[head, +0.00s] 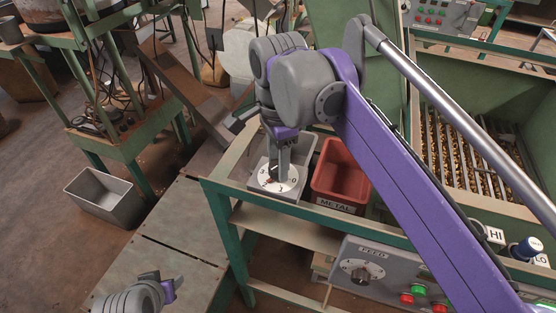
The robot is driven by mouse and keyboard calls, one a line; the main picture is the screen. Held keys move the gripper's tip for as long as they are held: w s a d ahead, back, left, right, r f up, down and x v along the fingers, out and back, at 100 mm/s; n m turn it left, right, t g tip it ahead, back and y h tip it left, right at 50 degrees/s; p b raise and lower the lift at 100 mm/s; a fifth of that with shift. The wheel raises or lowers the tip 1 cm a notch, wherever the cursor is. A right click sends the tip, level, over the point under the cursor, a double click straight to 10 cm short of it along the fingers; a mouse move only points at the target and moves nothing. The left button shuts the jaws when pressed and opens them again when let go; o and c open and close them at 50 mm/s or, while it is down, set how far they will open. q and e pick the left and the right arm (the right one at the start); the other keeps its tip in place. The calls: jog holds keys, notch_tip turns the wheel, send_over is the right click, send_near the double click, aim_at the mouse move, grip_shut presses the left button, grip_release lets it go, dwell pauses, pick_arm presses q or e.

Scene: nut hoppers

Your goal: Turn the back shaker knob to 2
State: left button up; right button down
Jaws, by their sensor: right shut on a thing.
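The shaker knob stands on a round white dial (266,184) marked with numbers, of which 3, 0 and 1 can be read. The dial sits on a grey box at the corner of the green frame. My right gripper (279,175) points down over the dial and is shut on the knob, which its fingers mostly hide. A small red mark shows beside the fingers. The knob's exact setting cannot be read. My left gripper (172,287) is low at the left, away from the dial, and its finger opening is unclear.
A red bin (340,176) labelled METAL stands right of the dial. A feed panel (380,270) with a knob and buttons is at the front. A hopper of nuts (465,165) is at the right. A grey metal bin (104,197) stands on the floor at left.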

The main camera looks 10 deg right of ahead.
jog(key=shift+r, duration=0.1)
jog(key=shift+c, duration=1.8)
grip_release()
pick_arm(q)
jog(key=shift+w+r+p, duration=0.5)
jog(key=shift+r+p, duration=0.05)
jog(key=shift+r, duration=0.3)
pick_arm(e)
notch_tip(320, 180, up, 11)
jog(key=shift+f, duration=0.2)
